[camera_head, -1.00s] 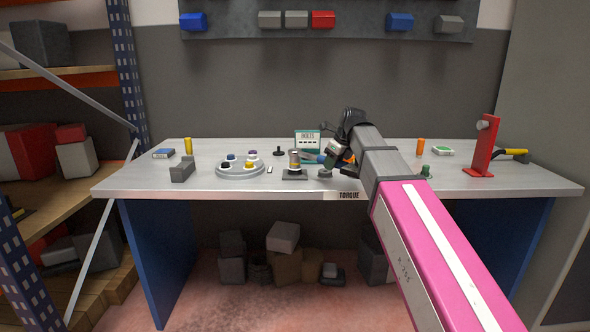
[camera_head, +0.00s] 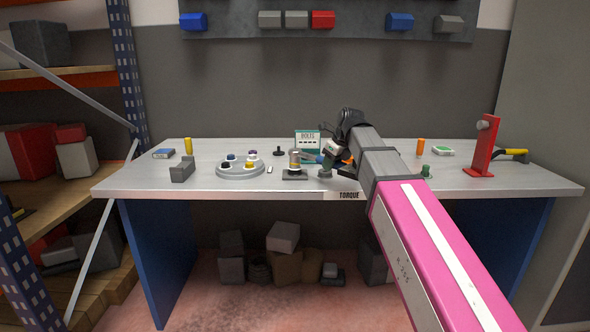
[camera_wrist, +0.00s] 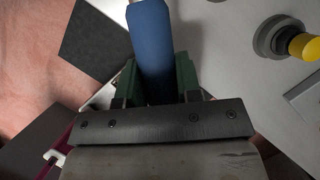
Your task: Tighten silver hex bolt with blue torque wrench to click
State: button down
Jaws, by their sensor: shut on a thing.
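The blue torque wrench (camera_wrist: 152,45) is between the green finger pads of my gripper (camera_wrist: 158,82) in the wrist view. My gripper is shut on its blue handle; the wrench's far end is out of that view. In the head view a blue part of the wrench (camera_head: 312,158) shows left of my gripper (camera_head: 328,164), over the workbench. A small fixture (camera_head: 295,175) with a silver upright part (camera_head: 295,157) and a yellow band stands just left of it. I cannot tell the hex bolt's head clearly, nor whether the wrench touches it.
The workbench (camera_head: 140,183) carries a round tray (camera_head: 240,172) with several coloured pieces, a grey block (camera_head: 182,169) and a BOLTS box (camera_head: 307,141). A red stand (camera_head: 483,150) is at right. The wrist view shows a yellow cylinder (camera_wrist: 305,46) at upper right.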

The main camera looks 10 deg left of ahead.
jog(key=shift+s+a+m+t, duration=0.3)
jog(key=shift+s+a+m, duration=0.7)
jog(key=shift+s, duration=0.2)
dwell(1.1)
jog(key=shift+s+a+m+t+h, duration=0.3)
jog(key=shift+s+a+m+h, duration=0.2)
jog(key=shift+s+a+m, duration=0.55)
dwell(1.0)
jog(key=shift+w+d+n, duration=0.7)
jog(key=shift+d+n, duration=0.05)
dwell(1.2)
jog(key=c, duration=1.6)
grip_release()
jog(key=shift+c, duration=0.2)
grip_shut()
jog(key=shift+w+d, duration=0.15)
jog(key=shift+d, duration=0.1)
